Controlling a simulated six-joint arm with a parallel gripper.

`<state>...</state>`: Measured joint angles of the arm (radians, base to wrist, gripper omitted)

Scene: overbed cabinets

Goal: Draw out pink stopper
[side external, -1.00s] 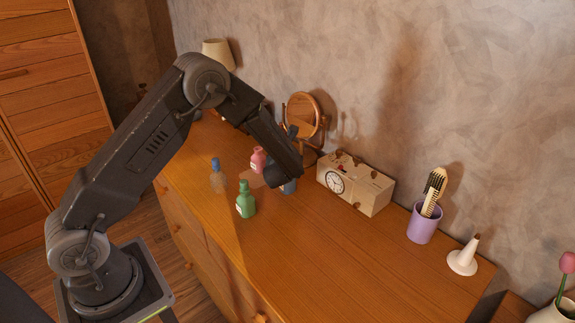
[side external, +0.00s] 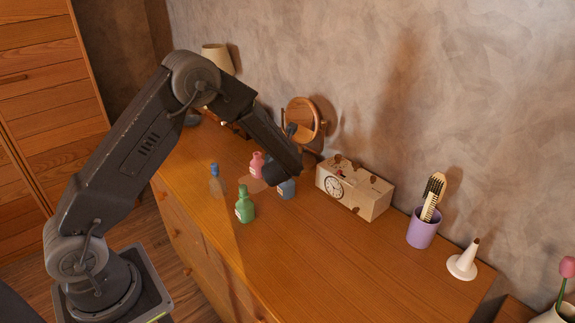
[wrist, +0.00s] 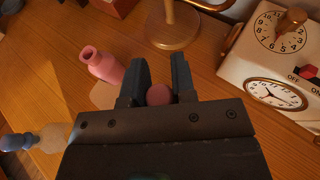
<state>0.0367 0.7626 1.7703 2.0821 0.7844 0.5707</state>
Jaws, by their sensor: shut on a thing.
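The pink bottle (side external: 257,164) stands on the dresser top, just left of my gripper (side external: 272,173) in the side view. In the wrist view the pink bottle (wrist: 104,66) is left of the jaws, and its neck looks open. A round pink stopper (wrist: 158,95) is between the two dark fingers of my gripper (wrist: 159,78), apart from the bottle. My gripper is shut on it and held above the dresser. The stopper is hidden in the side view.
A green bottle (side external: 245,207) and a clear blue-topped bottle (side external: 216,185) stand in front. A round mirror (side external: 302,117) and a cream clock box (side external: 353,190) are behind and right. The dresser's front right is clear.

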